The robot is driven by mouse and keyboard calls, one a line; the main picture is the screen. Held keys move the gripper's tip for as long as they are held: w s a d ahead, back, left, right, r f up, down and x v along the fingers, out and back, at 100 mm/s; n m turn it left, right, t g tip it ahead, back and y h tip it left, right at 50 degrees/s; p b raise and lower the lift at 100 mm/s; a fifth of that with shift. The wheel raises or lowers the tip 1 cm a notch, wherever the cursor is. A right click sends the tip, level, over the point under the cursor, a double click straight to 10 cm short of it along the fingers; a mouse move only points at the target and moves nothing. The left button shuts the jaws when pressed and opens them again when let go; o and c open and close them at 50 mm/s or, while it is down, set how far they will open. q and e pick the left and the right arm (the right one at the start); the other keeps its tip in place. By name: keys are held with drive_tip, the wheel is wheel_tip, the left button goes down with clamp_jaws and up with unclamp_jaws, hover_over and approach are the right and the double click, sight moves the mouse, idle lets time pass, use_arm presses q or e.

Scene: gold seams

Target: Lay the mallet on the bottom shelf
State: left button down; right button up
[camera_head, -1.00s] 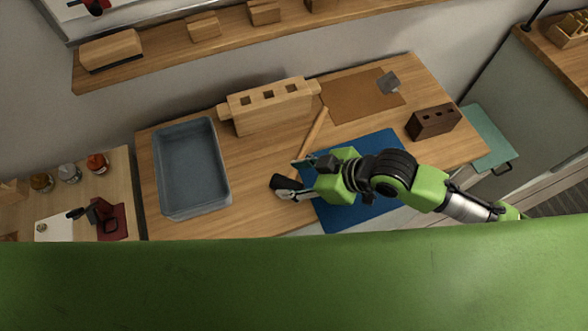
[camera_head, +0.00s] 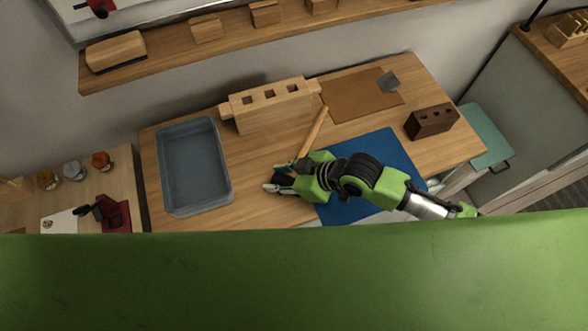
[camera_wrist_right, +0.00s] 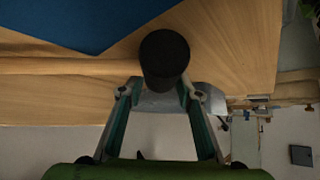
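The mallet lies on the wooden worktop. Its pale handle (camera_head: 313,131) points up and right in the head view, and its black head (camera_head: 284,181) is partly hidden by my right gripper (camera_head: 276,178). In the right wrist view the dark round mallet head (camera_wrist_right: 164,58) sits at the fingertips of my right gripper (camera_wrist_right: 161,90), with the fingers spread to either side of it. I cannot tell whether they touch it. A wooden wall shelf (camera_head: 172,62) runs behind the worktop, holding several wooden blocks. My left gripper is not in view.
A grey-blue tray (camera_head: 164,185) stands left of the gripper. A wooden block with square holes (camera_head: 270,108) stands behind the mallet. A blue mat (camera_head: 375,205) lies under my right arm; a brown mat (camera_head: 350,98) and dark brick (camera_head: 432,121) lie beyond.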

drive_tip(key=c, duration=0.6)
clamp_jaws()
drive_tip(key=shift+r, duration=0.2)
